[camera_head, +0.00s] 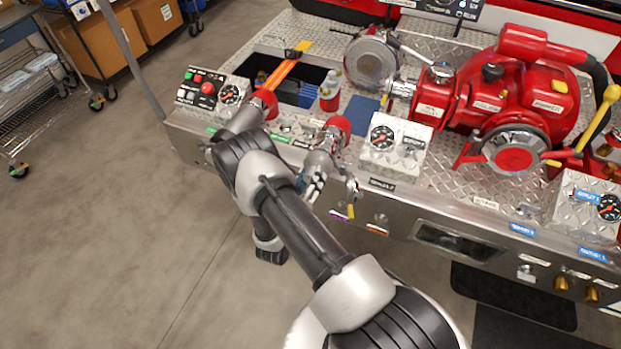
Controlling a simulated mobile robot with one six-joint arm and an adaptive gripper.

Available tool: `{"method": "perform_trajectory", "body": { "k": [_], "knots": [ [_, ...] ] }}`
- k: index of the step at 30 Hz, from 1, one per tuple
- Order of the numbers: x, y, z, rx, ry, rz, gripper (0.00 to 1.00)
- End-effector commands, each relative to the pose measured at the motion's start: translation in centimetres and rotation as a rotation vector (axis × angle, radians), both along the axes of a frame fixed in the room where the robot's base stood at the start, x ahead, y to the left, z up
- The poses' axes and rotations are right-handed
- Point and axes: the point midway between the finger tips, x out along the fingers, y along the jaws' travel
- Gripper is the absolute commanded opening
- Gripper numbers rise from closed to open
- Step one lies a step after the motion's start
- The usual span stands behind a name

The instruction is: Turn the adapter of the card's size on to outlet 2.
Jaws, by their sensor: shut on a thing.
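My arm reaches from the bottom right up to the left end of the bumper deck. My gripper (314,182) is small and partly hidden beside the arm link. It is shut on what looks like a silver adapter (322,162), in front of a red-collared outlet (338,126). I cannot tell whether the adapter's threads are engaged. A second red-collared outlet (265,100) is farther left, partly behind my wrist. The outlet numbers and the card cannot be made out.
A red pump (495,95) fills the deck's right side. A gauge box (395,140) stands right of the gripper, and a control panel (205,88) is at left. An orange-yellow tool (283,72) crosses an open bin.

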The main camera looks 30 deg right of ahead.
Motion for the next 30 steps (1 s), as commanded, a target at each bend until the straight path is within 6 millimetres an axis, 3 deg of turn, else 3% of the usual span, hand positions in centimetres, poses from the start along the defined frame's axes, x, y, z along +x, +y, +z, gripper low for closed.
{"method": "perform_trajectory", "body": {
  "k": [30],
  "knots": [
    [0.62,-0.76,0.1,-0.001,-0.002,0.0,0.0]
  ]
}}
